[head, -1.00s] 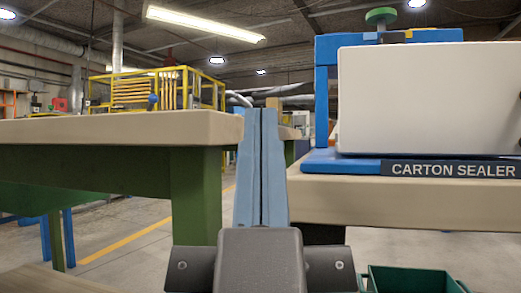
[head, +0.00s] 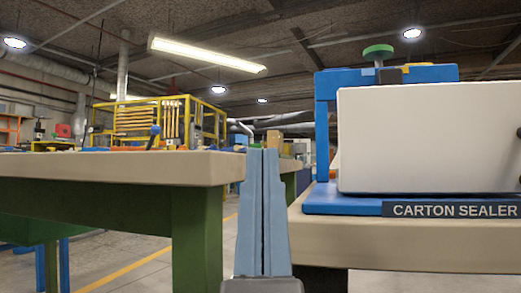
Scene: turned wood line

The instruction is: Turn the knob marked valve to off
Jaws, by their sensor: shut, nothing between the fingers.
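My gripper (head: 264,152) points up in the middle of the head view, its two blue fingers pressed together with nothing between them. It stands in front of the gap between two benches and touches nothing that I can see. A carton sealer (head: 430,140), with a white body, blue frame and a dark label, sits on the right bench. A green round knob (head: 378,51) tops its frame. At the right edge of the picture a dark part (head: 519,133) of the machine is cut off. No knob marked valve can be read in this view.
The left bench (head: 110,167) has a pale top and green legs, with small items along its far side. The right bench (head: 400,247) carries the sealer. A yellow rack (head: 165,118) stands farther back. Floor with a yellow line (head: 130,265) shows under the left bench.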

